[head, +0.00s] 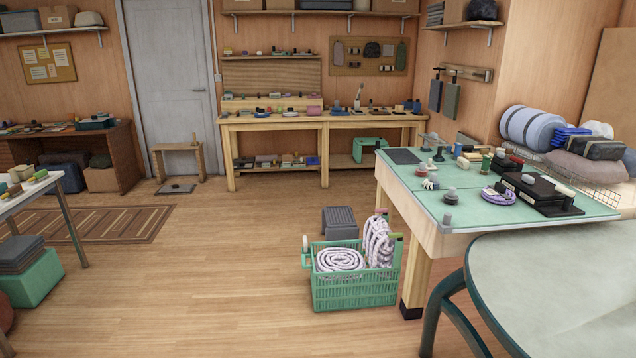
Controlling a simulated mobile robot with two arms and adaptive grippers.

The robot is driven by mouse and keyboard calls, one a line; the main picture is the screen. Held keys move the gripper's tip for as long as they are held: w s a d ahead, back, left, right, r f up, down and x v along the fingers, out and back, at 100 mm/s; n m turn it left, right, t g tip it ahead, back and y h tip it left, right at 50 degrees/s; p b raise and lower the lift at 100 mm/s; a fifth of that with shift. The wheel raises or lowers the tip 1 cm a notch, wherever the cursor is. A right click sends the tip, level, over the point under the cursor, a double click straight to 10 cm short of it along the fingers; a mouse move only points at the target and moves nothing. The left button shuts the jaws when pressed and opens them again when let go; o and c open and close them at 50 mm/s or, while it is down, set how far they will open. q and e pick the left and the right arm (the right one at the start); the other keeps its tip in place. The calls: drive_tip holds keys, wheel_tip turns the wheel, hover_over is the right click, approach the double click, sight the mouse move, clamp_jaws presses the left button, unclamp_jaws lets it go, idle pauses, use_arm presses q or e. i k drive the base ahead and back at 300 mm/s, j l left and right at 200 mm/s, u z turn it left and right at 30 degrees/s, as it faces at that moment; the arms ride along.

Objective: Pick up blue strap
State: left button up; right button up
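A bright blue ribbed bundle (568,137) lies at the far right, beside a pale blue roll (532,128). It may be the blue strap, but it is too small to be sure. A bluish-purple coil (498,196) lies flat on the green-topped workbench (426,188) on the right, at the left of a black case. I cannot tell whether this coil is a strap or a cord. Neither of my grippers shows in the head view.
A green crate (352,296) with whitish rope coils stands on the floor left of the bench leg. A grey step stool (340,222) is behind it. A pale rounded table (560,285) fills the lower right. Floor at centre left is clear.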

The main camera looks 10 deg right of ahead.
sight(432, 184)
drive_tip(key=i+z, duration=0.1)
drive_tip(key=i, duration=0.85)
drive_tip(key=i+j+z, duration=0.1)
drive_tip(key=i, duration=0.85)
drive_tip(key=i+z, duration=0.25)
drive_tip(key=i, duration=0.35)
drive_tip(key=i+z, duration=0.25)
drive_tip(key=i, duration=0.4)
drive_tip(key=i+j+z, duration=0.25)
drive_tip(key=i, duration=0.35)
drive_tip(key=i+z, duration=0.3)
drive_tip(key=k+j, duration=0.05)
